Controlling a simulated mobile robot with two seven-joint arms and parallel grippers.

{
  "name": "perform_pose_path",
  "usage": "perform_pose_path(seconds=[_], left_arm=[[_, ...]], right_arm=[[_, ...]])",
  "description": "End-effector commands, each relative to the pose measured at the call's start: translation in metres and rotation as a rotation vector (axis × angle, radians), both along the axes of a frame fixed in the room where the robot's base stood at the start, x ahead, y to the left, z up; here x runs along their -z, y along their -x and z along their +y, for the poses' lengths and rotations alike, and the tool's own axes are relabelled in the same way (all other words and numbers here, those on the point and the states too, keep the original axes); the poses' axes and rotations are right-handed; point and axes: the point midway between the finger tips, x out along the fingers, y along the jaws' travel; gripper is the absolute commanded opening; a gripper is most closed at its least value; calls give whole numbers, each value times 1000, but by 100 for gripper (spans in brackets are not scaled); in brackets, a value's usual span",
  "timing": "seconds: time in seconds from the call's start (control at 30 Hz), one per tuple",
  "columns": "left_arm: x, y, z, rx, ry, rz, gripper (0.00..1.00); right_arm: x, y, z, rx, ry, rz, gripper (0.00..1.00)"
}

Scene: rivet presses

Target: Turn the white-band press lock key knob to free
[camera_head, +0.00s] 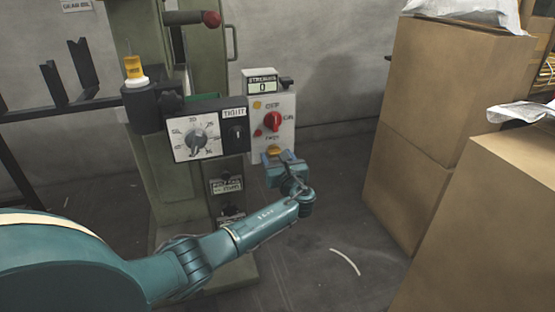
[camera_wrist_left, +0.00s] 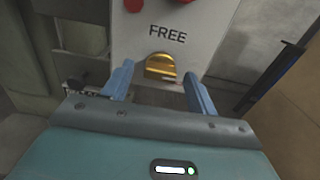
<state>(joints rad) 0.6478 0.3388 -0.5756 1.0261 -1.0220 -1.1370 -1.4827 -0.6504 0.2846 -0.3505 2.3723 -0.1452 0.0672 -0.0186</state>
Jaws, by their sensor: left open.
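A white control panel (camera_head: 284,101) on the green press carries a red knob (camera_head: 272,121), with small labels above, right of and below it. The lower label reads FREE (camera_wrist_left: 168,35) in the left wrist view. A yellow rounded part (camera_head: 273,151) is at the panel's lower edge; it also shows in the wrist view (camera_wrist_left: 160,66). My left gripper (camera_head: 284,158) is open just below the panel. In the wrist view its fingers (camera_wrist_left: 158,80) stand apart on either side of the yellow part, with nothing held. Contact cannot be told. The red knob's exact setting is unclear.
A black box with a white dial (camera_head: 195,136) and a TIGHT-labelled switch (camera_head: 236,132) is left of the panel. Cardboard boxes (camera_head: 425,90) stand on the right. Open floor (camera_head: 340,225) lies between the press and boxes.

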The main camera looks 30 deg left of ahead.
Motion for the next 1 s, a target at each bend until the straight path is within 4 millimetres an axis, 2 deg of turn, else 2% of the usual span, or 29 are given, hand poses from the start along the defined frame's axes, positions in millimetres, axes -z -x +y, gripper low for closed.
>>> perform_pose_path(seconds=[0.07, 0.57, 1.0], left_arm=[[0, 0, 0, 0, 0, 0, 55], [0, 0, 0, 0, 0, 0, 14], [1, 0, -1, 0, 66, -77, 14]], right_arm=[[0, 0, 0, 0, 0, 0, 36], [0, 0, 0, 0, 2, -1, 36], [2, 0, 0, -1, -2, 2, 36]])
